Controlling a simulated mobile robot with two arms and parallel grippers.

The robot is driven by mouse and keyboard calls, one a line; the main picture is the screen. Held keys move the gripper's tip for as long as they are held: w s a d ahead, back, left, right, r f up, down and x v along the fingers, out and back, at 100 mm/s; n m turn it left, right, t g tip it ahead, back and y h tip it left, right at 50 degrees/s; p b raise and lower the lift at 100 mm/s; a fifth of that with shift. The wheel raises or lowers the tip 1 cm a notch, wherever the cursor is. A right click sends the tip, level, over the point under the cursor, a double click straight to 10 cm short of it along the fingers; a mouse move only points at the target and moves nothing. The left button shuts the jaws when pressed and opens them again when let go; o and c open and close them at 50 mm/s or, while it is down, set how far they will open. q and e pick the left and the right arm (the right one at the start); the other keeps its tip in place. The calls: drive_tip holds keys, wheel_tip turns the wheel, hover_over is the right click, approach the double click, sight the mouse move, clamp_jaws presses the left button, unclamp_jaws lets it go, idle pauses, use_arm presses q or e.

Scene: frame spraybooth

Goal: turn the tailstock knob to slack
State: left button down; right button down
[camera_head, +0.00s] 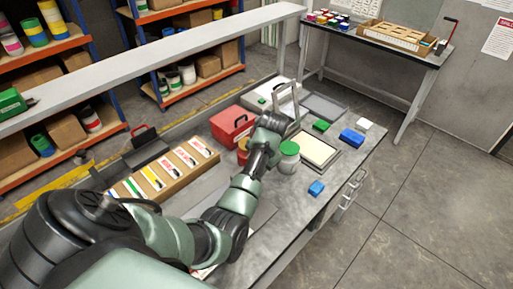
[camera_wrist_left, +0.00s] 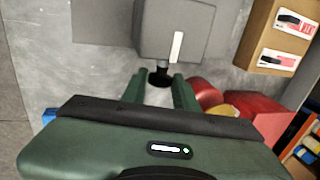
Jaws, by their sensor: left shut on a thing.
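The tailstock (camera_wrist_left: 195,28) is a grey block at the top middle of the left wrist view, with a white bar on its face. A small black knob (camera_wrist_left: 159,76) on a short stem sticks out from its near side. My left gripper (camera_wrist_left: 160,88) is shut on the knob, with one green finger on each side of it. In the head view my left gripper (camera_head: 268,127) is over the workbench, and the knob is hidden there. My right gripper is not in view.
On the workbench (camera_head: 262,225) are a red box (camera_head: 232,124), a green-lidded jar (camera_head: 288,158), a white panel in a tray (camera_head: 318,150), blue blocks (camera_head: 316,188) and a cardboard rack of cards (camera_head: 165,175). A light grey upright frame (camera_head: 297,98) stands beyond the gripper.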

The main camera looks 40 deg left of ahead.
use_arm(q)
drive_tip(key=y, duration=0.3)
drive_tip(key=shift+d+f, duration=0.2)
drive_tip(key=shift+d, duration=0.15)
drive_tip(key=shift+d+f+y+b, duration=0.15)
drive_tip(key=shift+y+b, duration=0.15)
drive_tip(key=shift+y, duration=0.5)
drive_tip(key=y+b, duration=0.3)
drive_tip(key=f+y+b, duration=0.1)
drive_tip(key=y+b, duration=0.2)
drive_tip(key=b, duration=0.1)
drive_tip(key=t+y+b, duration=0.1)
drive_tip(key=y+b, duration=0.2)
drive_tip(key=shift+d+f, duration=0.25)
drive_tip(key=shift+f, duration=0.05)
drive_tip(key=shift+r+y+b, duration=0.15)
drive_tip(key=shift+y+b, duration=0.75)
drive_tip(key=shift+b, duration=0.35)
drive_tip(key=c, duration=1.1)
unclamp_jaws()
